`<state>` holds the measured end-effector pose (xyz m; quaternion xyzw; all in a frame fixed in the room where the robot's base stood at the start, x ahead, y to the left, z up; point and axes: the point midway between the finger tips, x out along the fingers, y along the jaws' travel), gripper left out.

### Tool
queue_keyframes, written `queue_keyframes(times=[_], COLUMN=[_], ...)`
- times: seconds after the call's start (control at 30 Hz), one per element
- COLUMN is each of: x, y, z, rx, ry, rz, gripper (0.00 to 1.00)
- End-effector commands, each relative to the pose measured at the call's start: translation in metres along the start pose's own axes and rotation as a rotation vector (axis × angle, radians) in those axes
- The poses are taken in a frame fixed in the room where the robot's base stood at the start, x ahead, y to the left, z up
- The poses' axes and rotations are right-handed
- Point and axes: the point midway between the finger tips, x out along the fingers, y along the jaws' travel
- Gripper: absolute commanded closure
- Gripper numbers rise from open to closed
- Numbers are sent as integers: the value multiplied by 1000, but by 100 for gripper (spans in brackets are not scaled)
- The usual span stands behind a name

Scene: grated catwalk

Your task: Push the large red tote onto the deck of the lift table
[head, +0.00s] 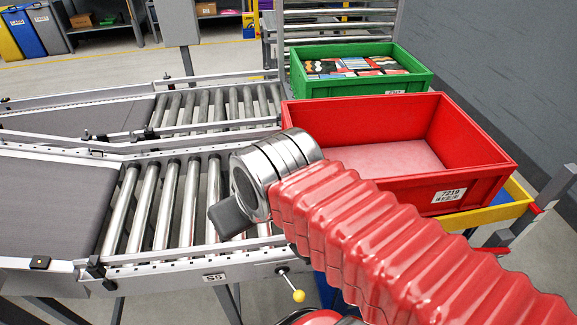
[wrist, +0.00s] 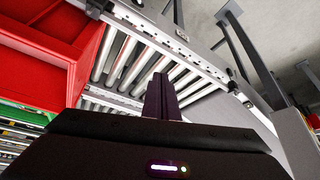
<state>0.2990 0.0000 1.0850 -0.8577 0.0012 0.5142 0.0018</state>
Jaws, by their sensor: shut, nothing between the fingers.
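The large red tote (head: 470,172) is empty, upright and labelled 7219. It stands right of the roller conveyor, above a yellow-sided thing (head: 510,207); I cannot tell whether this is the lift table. Its red wall also shows at the left in the wrist view (wrist: 60,65). In the head view my red-sleeved arm crosses in front of the tote's near left corner. My gripper (wrist: 160,82) is shut and empty, over the rollers beside the tote. Contact with the tote is not visible.
The roller conveyor (head: 205,190) with metal side rails lies left. A green tote (head: 420,82) full of packed goods stands just behind the red one. A yellow-knobbed lever (head: 298,295) sticks out in front. A grey wall (head: 500,60) bounds the right.

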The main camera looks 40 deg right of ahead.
Motion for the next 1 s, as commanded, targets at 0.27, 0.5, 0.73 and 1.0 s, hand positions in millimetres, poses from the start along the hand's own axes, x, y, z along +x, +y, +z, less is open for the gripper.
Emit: queue_keyframes(times=[0.27, 0.5, 0.73, 1.0], x=[-2, -3, -1, 6], y=[12, 30, 50, 76], z=[-15, -41, -65, -92], rx=[150, 435, 719, 1051], ry=[-41, -111, -175, -238], rz=[15, 56, 110, 191], gripper=[100, 100, 100, 100])
